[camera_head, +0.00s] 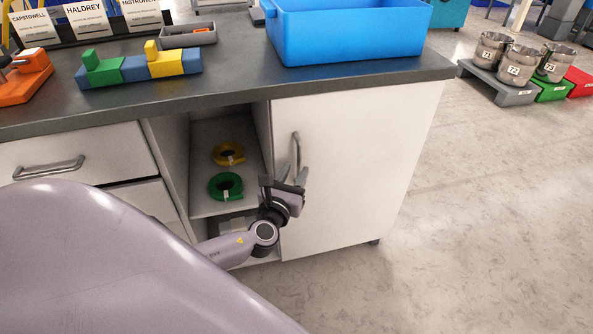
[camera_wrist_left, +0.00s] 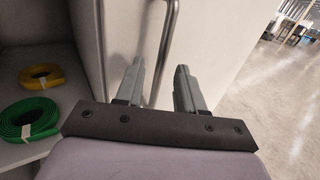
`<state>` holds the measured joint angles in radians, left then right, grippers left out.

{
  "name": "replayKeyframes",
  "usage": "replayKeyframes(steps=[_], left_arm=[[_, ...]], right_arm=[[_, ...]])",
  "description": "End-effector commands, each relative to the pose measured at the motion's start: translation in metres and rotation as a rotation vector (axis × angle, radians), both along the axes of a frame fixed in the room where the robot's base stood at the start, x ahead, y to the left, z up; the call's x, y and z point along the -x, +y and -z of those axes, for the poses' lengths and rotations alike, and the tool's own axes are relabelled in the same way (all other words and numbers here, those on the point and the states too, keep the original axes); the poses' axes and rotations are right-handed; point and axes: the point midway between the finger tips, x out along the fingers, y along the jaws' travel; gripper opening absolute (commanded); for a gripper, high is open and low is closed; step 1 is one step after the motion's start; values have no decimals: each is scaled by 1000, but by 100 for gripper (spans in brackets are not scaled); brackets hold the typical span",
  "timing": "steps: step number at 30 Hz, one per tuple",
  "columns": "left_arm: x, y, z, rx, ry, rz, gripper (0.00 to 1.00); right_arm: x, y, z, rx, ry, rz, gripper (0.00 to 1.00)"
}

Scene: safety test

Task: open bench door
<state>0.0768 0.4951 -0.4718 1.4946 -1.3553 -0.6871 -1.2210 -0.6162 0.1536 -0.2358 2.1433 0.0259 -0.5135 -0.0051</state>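The white bench door (camera_head: 355,165) is on the right of the bench front and looks shut. Its vertical metal handle (camera_head: 296,148) is near the door's left edge. My left gripper (camera_head: 289,176) is at the lower part of the handle. In the left wrist view, its two grey fingers (camera_wrist_left: 159,85) are apart, and the handle bar (camera_wrist_left: 166,45) shows in the gap between them. I cannot tell whether either finger touches the bar. The door face (camera_wrist_left: 215,35) lies beyond the fingers. My right gripper is not in view.
Left of the door is an open compartment with a yellow coil (camera_head: 229,153) and a green coil (camera_head: 225,187). A drawer handle (camera_head: 48,168) is further left. A blue crate (camera_head: 347,35) stands on the dark worktop (camera_head: 235,75). The floor (camera_head: 490,220) right of the door is clear.

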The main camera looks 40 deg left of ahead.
Motion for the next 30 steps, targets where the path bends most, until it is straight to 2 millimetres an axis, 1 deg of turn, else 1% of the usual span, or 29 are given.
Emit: replayKeyframes(steps=[1,3,6,16,17,18,19,20,30], left_arm=[[-7,2,1,-1,-1,0,38],[-13,3,1,-1,-1,1,38],[-19,5,0,-1,0,1,38],[-21,6,0,0,2,2,38],[-21,6,0,-1,1,2,28],[-21,6,0,-1,1,2,15],[-21,6,0,-1,1,2,5],[-21,6,0,-1,1,2,0],[-20,5,0,-1,1,-6,0]], right_arm=[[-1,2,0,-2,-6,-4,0],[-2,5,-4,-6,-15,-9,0],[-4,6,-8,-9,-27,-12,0],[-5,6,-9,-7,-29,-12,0],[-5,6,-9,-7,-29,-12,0],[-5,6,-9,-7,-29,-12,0],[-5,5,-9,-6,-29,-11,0],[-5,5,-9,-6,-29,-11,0],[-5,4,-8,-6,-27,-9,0]])
